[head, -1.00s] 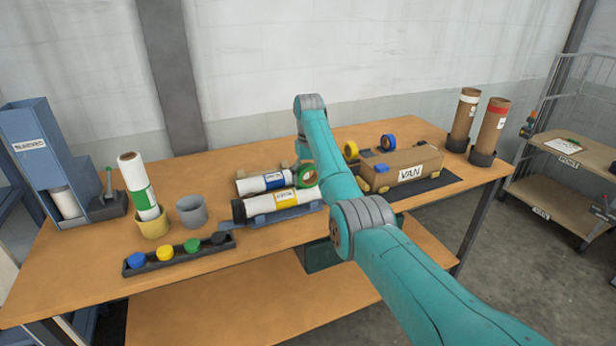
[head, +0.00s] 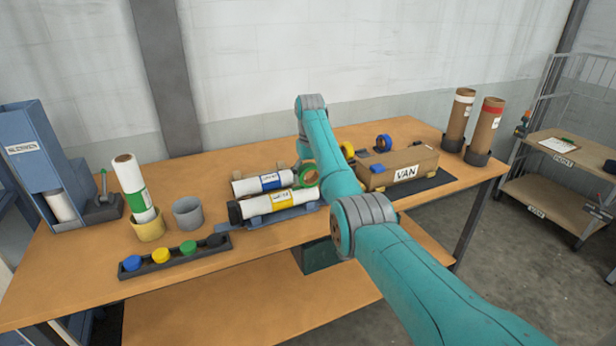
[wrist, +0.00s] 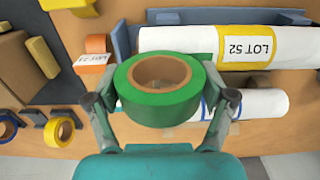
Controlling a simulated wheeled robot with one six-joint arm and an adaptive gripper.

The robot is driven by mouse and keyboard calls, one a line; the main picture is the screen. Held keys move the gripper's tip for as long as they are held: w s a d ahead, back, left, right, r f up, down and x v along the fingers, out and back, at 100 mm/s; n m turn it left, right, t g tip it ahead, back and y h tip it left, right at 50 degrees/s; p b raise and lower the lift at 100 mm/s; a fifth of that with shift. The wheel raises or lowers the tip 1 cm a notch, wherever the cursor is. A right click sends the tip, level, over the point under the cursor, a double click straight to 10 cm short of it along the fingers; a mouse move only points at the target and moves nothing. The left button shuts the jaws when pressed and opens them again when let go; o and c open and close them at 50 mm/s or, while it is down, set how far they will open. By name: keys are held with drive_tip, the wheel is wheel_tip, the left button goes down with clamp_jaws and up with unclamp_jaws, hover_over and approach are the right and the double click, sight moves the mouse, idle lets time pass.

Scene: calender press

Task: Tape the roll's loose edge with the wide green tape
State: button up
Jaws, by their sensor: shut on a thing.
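My gripper (wrist: 162,98) is shut on the wide green tape (wrist: 160,92), a thick ring with a tan core; the tape also shows in the head view (head: 309,173), partly behind my arm. It is above the two white rolls lying side by side. The front roll (head: 248,209) has a yellow band and a label that reads LOT 52 in the wrist view (wrist: 180,40); it lies on a blue-grey cradle (head: 284,217). The rear roll (head: 246,187) has a blue band and is partly covered by the tape and gripper in the wrist view (wrist: 262,105). I cannot make out a loose edge.
A cardboard box marked VAN (head: 375,181) stands right of my arm, with a blue tape (head: 384,142) and yellow tape (head: 347,148) behind. A tray of coloured caps (head: 205,249), a grey cup (head: 188,212) and an upright green-banded roll (head: 129,178) stand at left.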

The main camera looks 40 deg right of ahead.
drive_tip(key=shift+s+d, duration=0.15)
drive_tip(key=shift+d, duration=0.2)
drive_tip(key=shift+d, duration=0.1)
drive_tip(key=shift+s+d, duration=0.1)
drive_tip(key=shift+d, duration=0.35)
idle(0.4)
drive_tip(key=shift+r, duration=3)
